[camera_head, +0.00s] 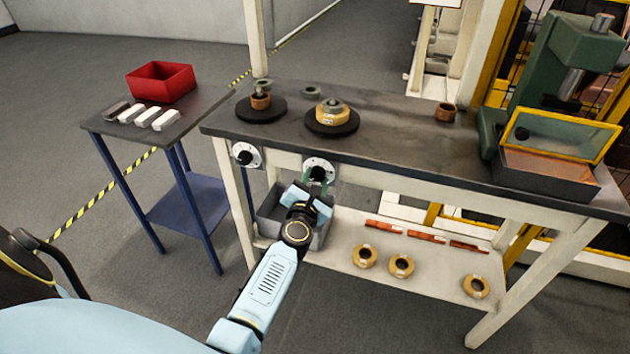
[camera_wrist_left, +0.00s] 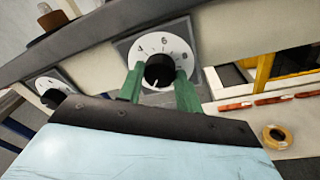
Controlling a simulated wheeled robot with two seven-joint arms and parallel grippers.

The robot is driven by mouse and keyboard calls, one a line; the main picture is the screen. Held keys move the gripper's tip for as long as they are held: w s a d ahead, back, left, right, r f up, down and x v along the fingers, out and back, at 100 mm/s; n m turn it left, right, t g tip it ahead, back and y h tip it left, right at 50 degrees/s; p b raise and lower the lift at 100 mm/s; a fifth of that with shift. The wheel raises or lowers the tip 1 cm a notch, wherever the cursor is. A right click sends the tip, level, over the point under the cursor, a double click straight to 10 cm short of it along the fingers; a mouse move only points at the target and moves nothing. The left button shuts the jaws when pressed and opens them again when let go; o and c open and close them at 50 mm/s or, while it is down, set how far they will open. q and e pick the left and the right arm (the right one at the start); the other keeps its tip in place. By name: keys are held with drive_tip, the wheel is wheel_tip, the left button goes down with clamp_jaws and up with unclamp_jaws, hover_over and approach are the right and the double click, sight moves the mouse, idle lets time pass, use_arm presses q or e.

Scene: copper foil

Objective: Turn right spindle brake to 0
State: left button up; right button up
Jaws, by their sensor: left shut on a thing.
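The right spindle brake is a white dial with a black knob (camera_head: 318,170) on the front edge of the workbench. It also shows in the left wrist view (camera_wrist_left: 160,70), with the numbers 4, 6 and 8 readable around its upper part. My left gripper (camera_head: 316,178) is at this knob, its green fingers on either side of it and shut on it. The fingers also show in the left wrist view (camera_wrist_left: 159,88) and hide the lower parts of the dial. The left dial (camera_head: 246,156) sits on the same edge, free of my gripper. My right gripper is not in view.
The workbench (camera_head: 400,140) carries two black spindle discs, one with a copper-coloured roll (camera_head: 260,101), one with a yellow roll (camera_head: 331,113). A grey bin (camera_head: 272,212) and several rolls lie below. A green press (camera_head: 570,60) stands right. A side table (camera_head: 180,125) holds a red box (camera_head: 161,82).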

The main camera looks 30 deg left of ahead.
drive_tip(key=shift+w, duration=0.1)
use_arm(q)
drive_tip(key=o, duration=1)
drive_tip(key=shift+s, duration=0.1)
drive_tip(key=shift+s+d, duration=0.1)
drive_tip(key=shift+s, duration=0.1)
drive_tip(key=shift+p+v, duration=0.5)
drive_tip(key=shift+v, duration=5.9)
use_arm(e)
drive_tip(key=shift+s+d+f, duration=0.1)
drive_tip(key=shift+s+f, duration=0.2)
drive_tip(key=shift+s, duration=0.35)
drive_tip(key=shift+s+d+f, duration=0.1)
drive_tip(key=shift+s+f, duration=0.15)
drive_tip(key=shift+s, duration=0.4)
use_arm(q)
drive_tip(key=shift+f, duration=0.1)
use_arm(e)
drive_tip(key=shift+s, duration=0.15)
